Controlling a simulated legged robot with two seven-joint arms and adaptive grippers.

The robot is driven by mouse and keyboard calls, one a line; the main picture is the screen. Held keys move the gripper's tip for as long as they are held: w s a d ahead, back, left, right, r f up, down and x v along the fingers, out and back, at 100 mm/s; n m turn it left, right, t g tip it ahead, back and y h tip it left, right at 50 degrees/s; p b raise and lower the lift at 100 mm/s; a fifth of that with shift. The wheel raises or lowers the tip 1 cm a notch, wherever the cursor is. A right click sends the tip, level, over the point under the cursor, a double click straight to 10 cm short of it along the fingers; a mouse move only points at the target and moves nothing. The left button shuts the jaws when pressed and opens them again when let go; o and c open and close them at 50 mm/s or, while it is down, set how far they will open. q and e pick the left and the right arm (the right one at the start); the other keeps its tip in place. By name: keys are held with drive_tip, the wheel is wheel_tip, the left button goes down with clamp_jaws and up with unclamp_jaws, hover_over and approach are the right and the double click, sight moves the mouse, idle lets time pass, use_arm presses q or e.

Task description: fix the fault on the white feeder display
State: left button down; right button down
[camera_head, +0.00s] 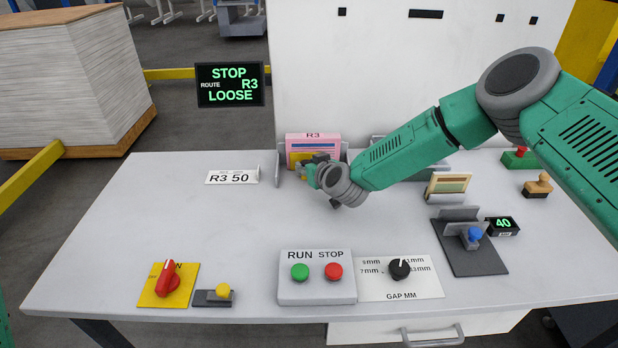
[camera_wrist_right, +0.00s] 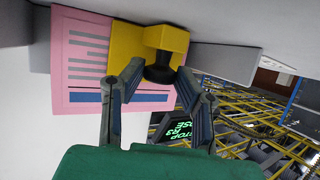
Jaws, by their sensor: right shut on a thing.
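A black display (camera_head: 230,100) at the back left reads STOP, ROUTE R3, LOOSE in green. A pink stack marked R3 (camera_head: 313,138) stands upright between grey plates at the back of the table. My right gripper (camera_head: 312,172) is at its front. In the right wrist view the fingers (camera_wrist_right: 160,90) are closed around the black neck (camera_wrist_right: 159,74) of a yellow block (camera_wrist_right: 165,38), which lies against the pink stack (camera_wrist_right: 82,62). The display also shows there, upside down (camera_wrist_right: 180,131). My left gripper is out of view.
A white card (camera_head: 232,177) reads R3 50. The front holds a red switch (camera_head: 168,278), a RUN/STOP box (camera_head: 317,291) and a gap dial (camera_head: 400,268). A grey fixture with a blue knob (camera_head: 474,235), a counter reading 40 (camera_head: 503,225) and stamps (camera_head: 537,186) stand right.

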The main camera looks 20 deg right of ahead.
drive_tip(key=shift+r, duration=0.15)
drive_tip(key=c, duration=1.3)
unclamp_jaws()
drive_tip(key=shift+a, duration=0.1)
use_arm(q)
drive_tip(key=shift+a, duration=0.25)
use_arm(e)
drive_tip(key=shift+o, duration=0.2)
drive_tip(key=shift+s, duration=0.1)
drive_tip(key=shift+s, duration=0.1)
drive_tip(key=v, duration=1.1)
drive_tip(key=shift+s+r, duration=0.15)
drive_tip(key=shift+s, duration=0.2)
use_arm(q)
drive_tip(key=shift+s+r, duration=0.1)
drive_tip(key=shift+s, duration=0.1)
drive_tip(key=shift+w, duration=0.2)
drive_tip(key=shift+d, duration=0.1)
